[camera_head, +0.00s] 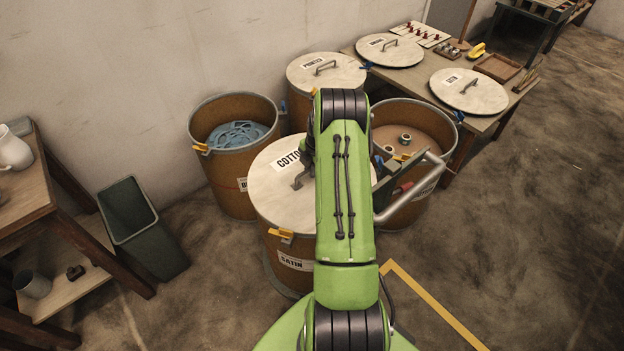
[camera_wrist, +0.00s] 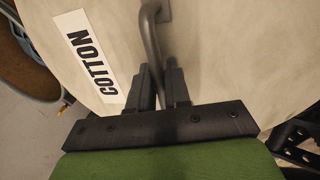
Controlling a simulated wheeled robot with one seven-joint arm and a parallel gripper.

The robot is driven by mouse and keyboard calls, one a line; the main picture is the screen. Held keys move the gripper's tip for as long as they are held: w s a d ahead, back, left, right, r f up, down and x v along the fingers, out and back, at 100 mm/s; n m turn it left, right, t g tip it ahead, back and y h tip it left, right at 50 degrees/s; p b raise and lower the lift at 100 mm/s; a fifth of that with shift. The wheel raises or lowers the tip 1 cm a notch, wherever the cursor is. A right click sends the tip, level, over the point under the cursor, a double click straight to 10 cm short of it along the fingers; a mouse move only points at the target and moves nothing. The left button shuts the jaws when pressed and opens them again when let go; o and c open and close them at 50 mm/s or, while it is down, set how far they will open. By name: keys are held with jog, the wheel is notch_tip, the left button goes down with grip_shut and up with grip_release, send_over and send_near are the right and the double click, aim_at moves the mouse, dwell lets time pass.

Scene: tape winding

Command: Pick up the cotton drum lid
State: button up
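The cotton drum lid (camera_head: 276,206) is a round, pale lid with a COTTON label and a dark bar handle. It lies flat on a brown drum (camera_head: 284,268) labelled SATIN. In the wrist view the lid (camera_wrist: 225,55) fills most of the picture, with its label on the left. My gripper (camera_wrist: 158,72) is at the lid's handle (camera_wrist: 152,28). The fingers stand close on both sides of the bar and look shut on it. In the head view my green arm hides the lid's right part and most of the gripper.
An open drum with blue cloth (camera_head: 235,136) stands behind left, another open drum (camera_head: 418,120) to the right. A drum with the PRINTED lid (camera_head: 325,72) is behind. A table (camera_head: 488,122) with more lids is back right. A green bin (camera_head: 127,209) stands left. Floor at right is clear.

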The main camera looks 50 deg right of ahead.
grip_shut()
dwell(1.0)
